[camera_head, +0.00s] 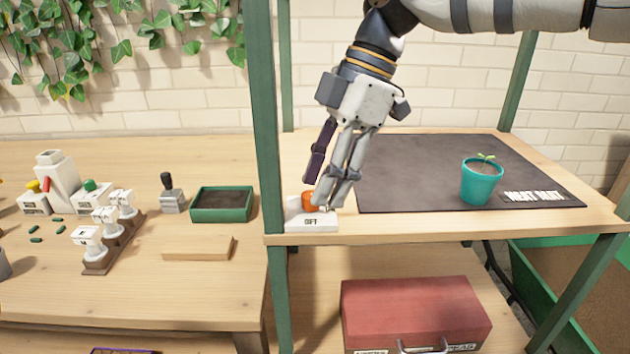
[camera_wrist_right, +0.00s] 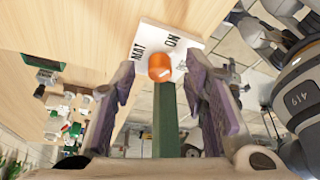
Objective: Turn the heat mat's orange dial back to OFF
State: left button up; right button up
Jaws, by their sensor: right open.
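The orange dial (camera_head: 309,199) sits on a small white control box (camera_head: 312,225) at the front left corner of the shelf. In the right wrist view the dial (camera_wrist_right: 160,67) is near the image middle, with "MAT" and "ON" printed on the white box (camera_wrist_right: 146,38). I cannot make out where the dial points. My right gripper (camera_head: 322,190) is open above the dial, fingers pointing down. In the wrist view its two purple pads stand on either side of the dial, apart from it. The dark heat mat (camera_head: 400,195) lies right of the box. My left gripper is out of view.
A teal pot with a seedling (camera_head: 481,183) stands on the mat's right part. A green shelf post (camera_head: 264,120) rises just left of the box. A red toolbox (camera_head: 415,308) is on the lower shelf. A green tray (camera_head: 222,214) and wooden block (camera_head: 198,248) lie on the left bench.

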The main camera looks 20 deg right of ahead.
jog(key=shift+s+a, duration=0.1)
jog(key=shift+a, duration=0.45)
jog(key=shift+a+f, duration=0.1)
jog(key=shift+f, duration=0.45)
grip_shut()
